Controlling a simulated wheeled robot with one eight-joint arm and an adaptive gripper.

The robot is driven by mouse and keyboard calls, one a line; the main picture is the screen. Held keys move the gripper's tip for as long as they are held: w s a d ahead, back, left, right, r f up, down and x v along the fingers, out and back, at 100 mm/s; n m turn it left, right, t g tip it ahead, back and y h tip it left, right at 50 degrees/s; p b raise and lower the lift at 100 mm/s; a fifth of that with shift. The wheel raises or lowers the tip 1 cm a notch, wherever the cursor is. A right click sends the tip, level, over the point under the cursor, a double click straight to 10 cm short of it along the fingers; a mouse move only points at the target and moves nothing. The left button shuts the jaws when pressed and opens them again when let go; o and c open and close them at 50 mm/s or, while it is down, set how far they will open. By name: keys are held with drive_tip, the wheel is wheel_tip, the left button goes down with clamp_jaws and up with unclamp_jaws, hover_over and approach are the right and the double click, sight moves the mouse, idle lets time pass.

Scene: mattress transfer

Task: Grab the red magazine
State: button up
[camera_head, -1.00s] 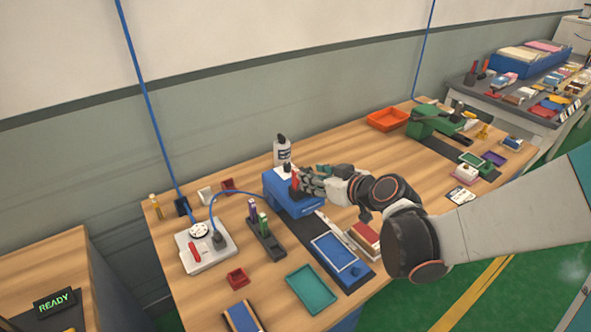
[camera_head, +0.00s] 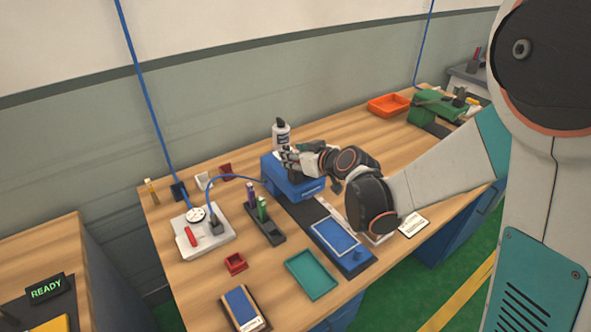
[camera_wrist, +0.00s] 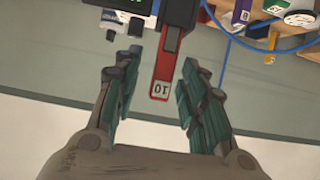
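The red magazine (camera_wrist: 163,76) shows in the wrist view as a narrow red bar with a pale numbered label at its near end. My gripper (camera_wrist: 158,64) is open, with one finger on each side of the bar and visible gaps to both. In the head view my gripper (camera_head: 287,157) is above the blue block (camera_head: 290,182) on the bench, and it hides the magazine there.
A white bottle (camera_head: 281,136) stands just behind the blue block. A black holder with marker-like items (camera_head: 266,226), a teal tray (camera_head: 312,276) and a blue-framed pad (camera_head: 335,237) lie in front. An orange tray (camera_head: 389,104) is at the back right.

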clamp_jaws()
drive_tip(key=shift+r, duration=0.1)
